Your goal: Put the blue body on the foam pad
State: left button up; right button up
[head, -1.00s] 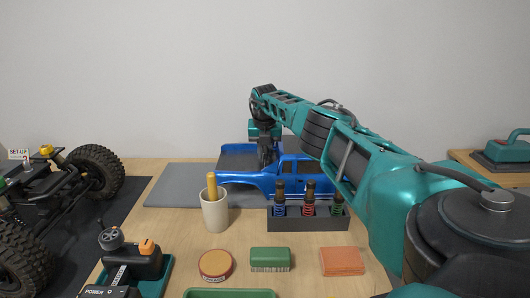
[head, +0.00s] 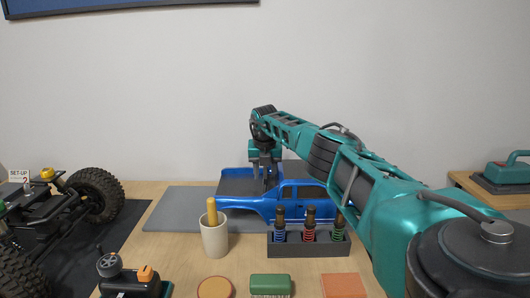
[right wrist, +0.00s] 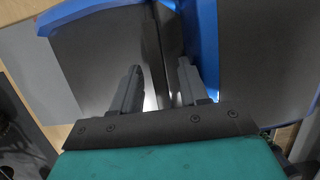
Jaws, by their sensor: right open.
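The blue body (head: 240,205), a pickup shell with a dark bed, lies upright on the grey foam pad (head: 170,212). Its right front part is partly hidden behind the shock stand. My right gripper (head: 265,182) is over the middle of the body, at the bed just behind the cab, fingers pointing down. In the right wrist view the gripper (right wrist: 160,68) has its two fingers apart, with a dark panel edge of the blue body (right wrist: 92,4) between them. I cannot tell if they touch it. My left gripper is not in view.
A black stand (head: 300,245) holds several coloured shocks in front of the body. A beige cup (head: 214,238) with a yellow-handled tool stands near the pad's front edge. A wheeled chassis (head: 50,205) is on a dark mat at left. A transmitter (head: 130,275) is at front left.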

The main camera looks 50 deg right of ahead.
jog(key=p+v, duration=0.1)
jog(key=v, duration=0.9)
jog(key=shift+r+p, duration=0.35)
jog(key=shift+p, duration=0.05)
jog(key=shift+s+a+f, duration=0.1)
